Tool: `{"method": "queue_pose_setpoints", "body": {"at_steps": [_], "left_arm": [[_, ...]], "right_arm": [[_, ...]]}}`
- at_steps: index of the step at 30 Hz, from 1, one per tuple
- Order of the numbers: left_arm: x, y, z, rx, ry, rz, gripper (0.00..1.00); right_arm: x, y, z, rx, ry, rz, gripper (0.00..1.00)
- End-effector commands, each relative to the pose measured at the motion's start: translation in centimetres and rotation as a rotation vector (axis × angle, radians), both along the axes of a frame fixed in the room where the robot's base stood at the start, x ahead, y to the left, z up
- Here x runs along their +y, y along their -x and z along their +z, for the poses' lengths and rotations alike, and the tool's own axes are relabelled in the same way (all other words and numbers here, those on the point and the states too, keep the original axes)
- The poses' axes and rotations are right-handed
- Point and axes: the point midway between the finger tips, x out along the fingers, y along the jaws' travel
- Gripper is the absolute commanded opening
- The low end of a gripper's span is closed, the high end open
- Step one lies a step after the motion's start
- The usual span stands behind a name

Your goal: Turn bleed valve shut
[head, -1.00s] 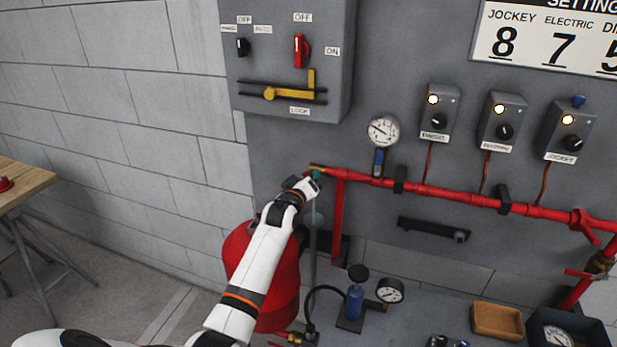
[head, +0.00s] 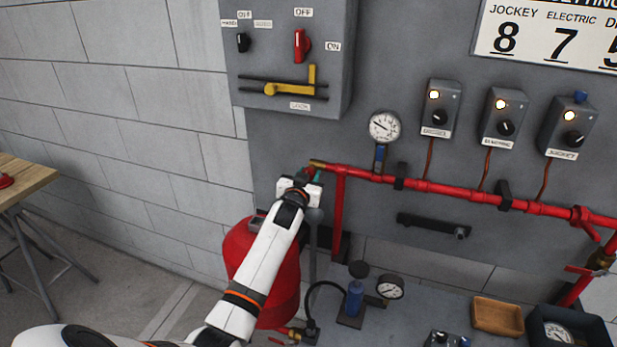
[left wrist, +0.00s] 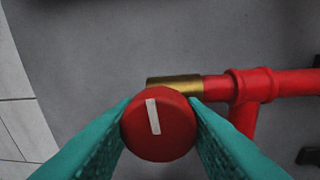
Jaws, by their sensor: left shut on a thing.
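The bleed valve is a round red knob (left wrist: 160,125) with a white mark line, on the brass fitting (left wrist: 173,84) at the left end of the red pipe. In the left wrist view the white line stands nearly upright, tilted slightly. My left gripper (left wrist: 160,127) has its teal fingers against both sides of the knob and is shut on it. In the head view my left gripper (head: 312,178) is at the pipe's left end and hides most of the knob. My right gripper is not in view.
The red pipe (head: 450,193) runs right along the grey panel. A pressure gauge (head: 384,127) sits above it. A grey switch box (head: 290,55) is above my gripper. A red tank (head: 260,270) stands below, behind my arm. A blue hand pump (head: 355,298) is on the bench.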

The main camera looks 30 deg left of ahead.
Motion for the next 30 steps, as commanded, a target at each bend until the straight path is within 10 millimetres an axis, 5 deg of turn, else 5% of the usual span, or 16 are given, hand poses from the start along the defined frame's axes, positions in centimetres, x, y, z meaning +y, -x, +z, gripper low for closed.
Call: {"method": "queue_pose_setpoints", "body": {"at_steps": [21,22,25,30], "left_arm": [[0.08,0.08,-0.35,0.026,-0.076,0.002,0.13],[0.09,0.09,-0.35,0.026,-0.076,0.002,0.37],[0.09,0.07,-0.29,0.025,-0.075,0.002,0.54],[0.07,0.04,-0.13,0.022,-0.075,0.001,0.56]], "right_arm": [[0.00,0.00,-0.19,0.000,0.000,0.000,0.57],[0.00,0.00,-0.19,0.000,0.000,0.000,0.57],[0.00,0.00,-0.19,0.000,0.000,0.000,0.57],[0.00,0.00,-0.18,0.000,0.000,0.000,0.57]]}}
